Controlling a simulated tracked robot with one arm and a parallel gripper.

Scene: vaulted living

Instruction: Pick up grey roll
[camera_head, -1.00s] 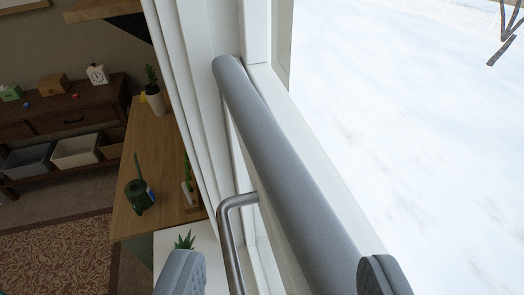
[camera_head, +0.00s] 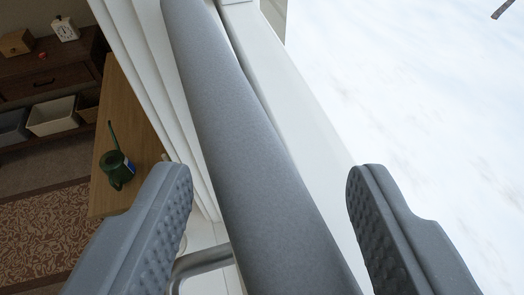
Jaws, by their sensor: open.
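The grey roll (camera_head: 245,140) is a long, smooth grey cylinder. It runs from the top of the view down to the bottom edge, tilted a little to the right, alongside the white window frame. My gripper (camera_head: 270,185) is open. Its left finger is to the left of the roll and its right finger is to the right, with a visible gap on each side in the picture. Neither finger is seen touching the roll. The roll's lower end is out of view, and its upper end is cut off by the top edge.
The white window frame (camera_head: 300,110) runs close along the roll's right side. A metal bar (camera_head: 200,262) bends just left of the roll, near the left finger. Lower left, a wooden table (camera_head: 122,95) holds a green watering can (camera_head: 117,168). A dark shelf with bins stands beyond.

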